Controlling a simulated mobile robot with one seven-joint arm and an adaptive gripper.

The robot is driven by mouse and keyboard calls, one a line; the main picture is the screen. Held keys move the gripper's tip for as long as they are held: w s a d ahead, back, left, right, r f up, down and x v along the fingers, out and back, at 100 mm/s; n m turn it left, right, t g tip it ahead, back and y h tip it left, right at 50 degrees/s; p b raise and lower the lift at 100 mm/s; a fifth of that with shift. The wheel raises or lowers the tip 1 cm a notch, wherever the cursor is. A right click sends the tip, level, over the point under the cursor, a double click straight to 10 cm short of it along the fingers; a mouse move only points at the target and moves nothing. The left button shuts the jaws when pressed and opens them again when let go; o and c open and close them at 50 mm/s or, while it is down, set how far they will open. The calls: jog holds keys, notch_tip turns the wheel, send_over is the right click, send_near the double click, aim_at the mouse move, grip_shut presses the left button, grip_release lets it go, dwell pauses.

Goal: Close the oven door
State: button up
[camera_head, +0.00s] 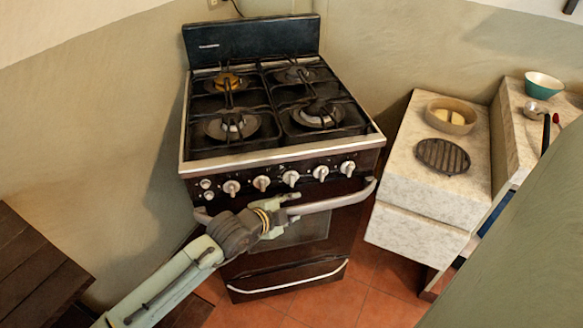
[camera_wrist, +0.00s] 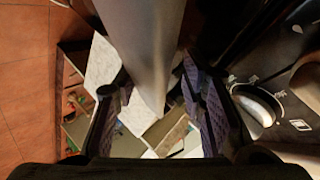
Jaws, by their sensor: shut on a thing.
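The oven (camera_head: 290,175) is a dark stove with burners on top and a row of knobs on its front. Its door (camera_head: 305,232) has a glass window and looks upright or close to it; I cannot tell whether it is flush with the frame. The pale bar handle (camera_head: 335,202) runs across the top of the door. In the wrist view the handle (camera_wrist: 145,45) passes between the fingers of my gripper (camera_wrist: 160,105).
A marble-topped counter (camera_head: 405,180) with a bowl (camera_head: 451,116) and a round grill (camera_head: 442,156) stands to the right. A dark wooden surface (camera_head: 35,265) is at the lower left. Tiled floor (camera_head: 325,303) shows in front of the oven. A knob (camera_wrist: 258,105) sits close beside the right finger.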

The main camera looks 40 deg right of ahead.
jog(key=v, duration=1.1)
jog(key=shift+a+r, duration=0.2)
jog(key=shift+a, duration=0.1)
jog(key=shift+s, duration=0.1)
